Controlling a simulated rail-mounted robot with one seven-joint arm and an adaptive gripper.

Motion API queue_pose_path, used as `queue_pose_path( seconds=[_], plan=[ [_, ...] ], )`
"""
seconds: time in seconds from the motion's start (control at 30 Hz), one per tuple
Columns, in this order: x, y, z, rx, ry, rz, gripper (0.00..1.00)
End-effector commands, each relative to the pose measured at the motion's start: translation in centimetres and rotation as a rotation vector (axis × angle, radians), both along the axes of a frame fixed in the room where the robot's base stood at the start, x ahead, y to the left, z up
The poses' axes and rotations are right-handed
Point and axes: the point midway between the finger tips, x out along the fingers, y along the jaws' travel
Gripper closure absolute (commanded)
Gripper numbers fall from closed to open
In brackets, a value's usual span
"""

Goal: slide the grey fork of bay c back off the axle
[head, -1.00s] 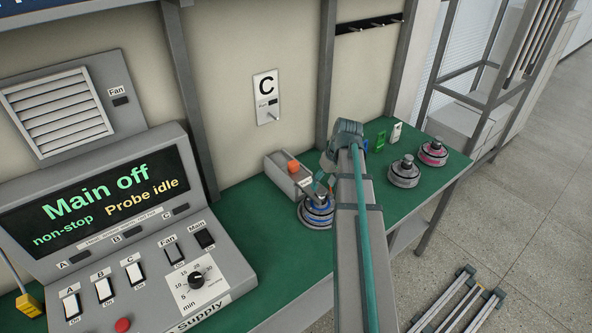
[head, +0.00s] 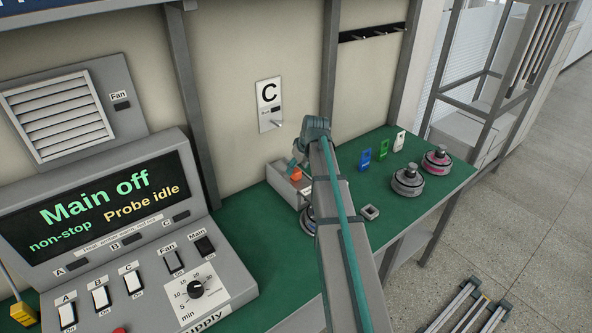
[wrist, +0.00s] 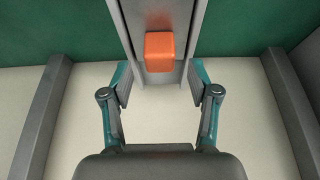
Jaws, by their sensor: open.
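A grey housing (head: 280,180) with an orange block (head: 296,174) on top stands on the green bench below the C plate; I take it for the bay C fork. In the wrist view the orange block (wrist: 159,52) sits on a grey channel, just beyond the fingertips and roughly centred between them. My gripper (wrist: 161,82) is open and empty, apart from the block. In the head view my gripper (head: 298,163) is over the housing, partly hiding it. A blue-ringed hub motor (head: 307,222) stands in front, mostly hidden by my arm; the axle cannot be seen.
A small grey square piece (head: 371,212) lies right of my arm. Two more motors, grey (head: 407,182) and pink-ringed (head: 436,160), and blue (head: 365,160), green (head: 383,150) and white (head: 399,141) tags stand farther right. The supply console (head: 150,240) is at left.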

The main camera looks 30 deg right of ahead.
Motion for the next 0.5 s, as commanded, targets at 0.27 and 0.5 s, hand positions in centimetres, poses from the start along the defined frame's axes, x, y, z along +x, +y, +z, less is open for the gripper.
queue_pose_path(
  seconds=[0.27,0.5],
  plan=[
    [1.1,0.2,-2.6,0.0,0.001,-0.001,0.4],
    [1.3,0.2,-3.2,0.0,0.0,-0.001,0.4]
  ],
)
